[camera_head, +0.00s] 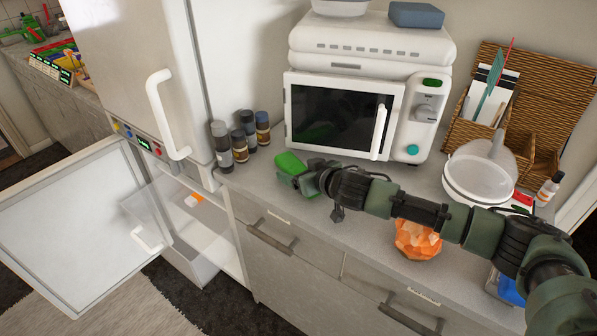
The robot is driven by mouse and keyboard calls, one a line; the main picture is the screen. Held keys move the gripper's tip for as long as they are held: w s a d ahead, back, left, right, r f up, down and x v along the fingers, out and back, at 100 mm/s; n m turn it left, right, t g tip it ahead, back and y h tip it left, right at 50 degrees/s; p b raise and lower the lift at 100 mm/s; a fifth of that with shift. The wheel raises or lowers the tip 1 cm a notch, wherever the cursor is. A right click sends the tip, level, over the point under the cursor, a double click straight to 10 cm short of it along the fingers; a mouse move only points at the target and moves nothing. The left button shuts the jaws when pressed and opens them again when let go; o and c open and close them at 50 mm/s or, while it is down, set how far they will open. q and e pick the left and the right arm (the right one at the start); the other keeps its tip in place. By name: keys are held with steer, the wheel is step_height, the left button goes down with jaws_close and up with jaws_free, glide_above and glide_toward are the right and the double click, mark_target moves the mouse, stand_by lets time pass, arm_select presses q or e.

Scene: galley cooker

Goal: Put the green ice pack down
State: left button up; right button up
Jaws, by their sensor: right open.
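The green ice pack (289,163) rests on the grey counter, in front of the microwave's left side and to the right of several spice jars. My right gripper (304,181) is at the ice pack's right and near side, its arm reaching in from the right over the counter. The gripper is open. The fingers partly cover the pack, and I cannot tell whether they touch it. My left gripper is not in the picture.
The spice jars (239,147) stand left of the pack. The microwave (345,114) stands behind. An orange faceted bowl (417,240) sits under my right arm. The lower fridge door (75,225) hangs open at left. A white pot (478,176) stands at right.

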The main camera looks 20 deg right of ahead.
steer(key=shift+w, duration=0.1)
steer(key=c, duration=1.6)
steer(key=shift+r, duration=0.1)
